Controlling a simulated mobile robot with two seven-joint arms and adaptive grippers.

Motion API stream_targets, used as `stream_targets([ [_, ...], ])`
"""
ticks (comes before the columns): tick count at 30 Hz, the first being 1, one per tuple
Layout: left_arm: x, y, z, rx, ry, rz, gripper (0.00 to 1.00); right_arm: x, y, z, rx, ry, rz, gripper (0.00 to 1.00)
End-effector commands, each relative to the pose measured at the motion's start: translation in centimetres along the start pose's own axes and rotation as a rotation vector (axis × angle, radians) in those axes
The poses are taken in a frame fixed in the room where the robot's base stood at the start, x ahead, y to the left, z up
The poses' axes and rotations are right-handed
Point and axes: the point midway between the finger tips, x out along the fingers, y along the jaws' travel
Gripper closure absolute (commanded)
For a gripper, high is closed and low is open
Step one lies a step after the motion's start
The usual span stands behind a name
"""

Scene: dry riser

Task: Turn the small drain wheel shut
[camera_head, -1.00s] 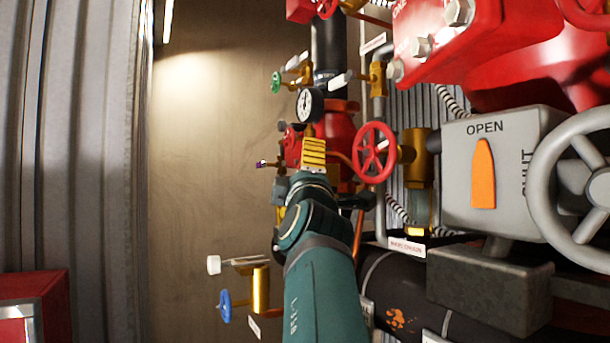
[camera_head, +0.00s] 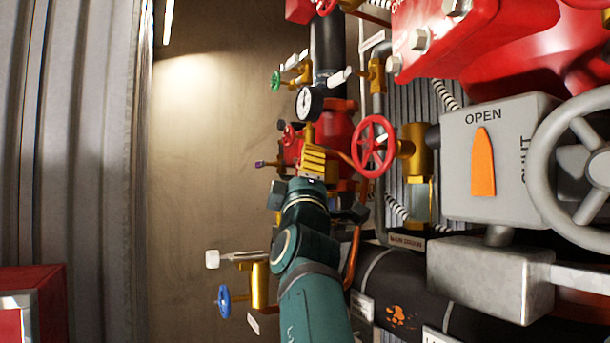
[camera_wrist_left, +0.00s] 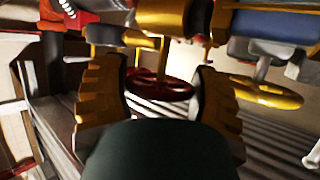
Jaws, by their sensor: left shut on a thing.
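My left gripper (camera_head: 315,163) reaches up from the bottom middle in the head view, its yellow ribbed fingers among the valves. In the left wrist view the two fingers (camera_wrist_left: 160,92) stand either side of a dark red wheel (camera_wrist_left: 165,90), seen nearly edge-on, and are shut on it. A brass valve body (camera_wrist_left: 160,15) sits beyond the wheel. In the head view the held wheel is hidden behind the gripper. A spoked red wheel (camera_head: 373,147) on a brass valve (camera_head: 414,150) stands just right of the gripper, above a "MAIN DRAIN" label (camera_head: 406,242). My right gripper is not in view.
A pressure gauge (camera_head: 309,103) stands just above the fingers. A grey box (camera_head: 495,150) with an orange pointer at OPEN and a large grey wheel (camera_head: 590,180) are at right. A blue wheel (camera_head: 224,301) is low left. Free room lies before the brown wall (camera_head: 205,190).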

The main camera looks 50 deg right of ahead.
Motion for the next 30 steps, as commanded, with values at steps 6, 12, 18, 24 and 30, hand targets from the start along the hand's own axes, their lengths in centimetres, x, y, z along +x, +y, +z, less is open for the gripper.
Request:
stream_targets([
  [6,-0.01,-0.14,0.04,-0.001,0.0,-0.003,0.72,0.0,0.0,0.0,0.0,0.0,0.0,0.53],
  [12,-0.01,-0.1,0.02,-0.001,0.0,-0.003,0.03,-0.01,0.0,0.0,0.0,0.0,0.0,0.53],
  [18,0.0,-0.06,0.0,-0.002,0.0,-0.003,0.03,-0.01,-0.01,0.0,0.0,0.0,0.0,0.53],
  [24,0.06,0.09,-0.05,-0.022,-0.001,-0.041,0.03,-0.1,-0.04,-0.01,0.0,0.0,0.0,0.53],
  [30,0.19,0.39,-0.28,-0.075,0.001,-0.164,0.03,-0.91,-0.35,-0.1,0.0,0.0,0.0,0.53],
])
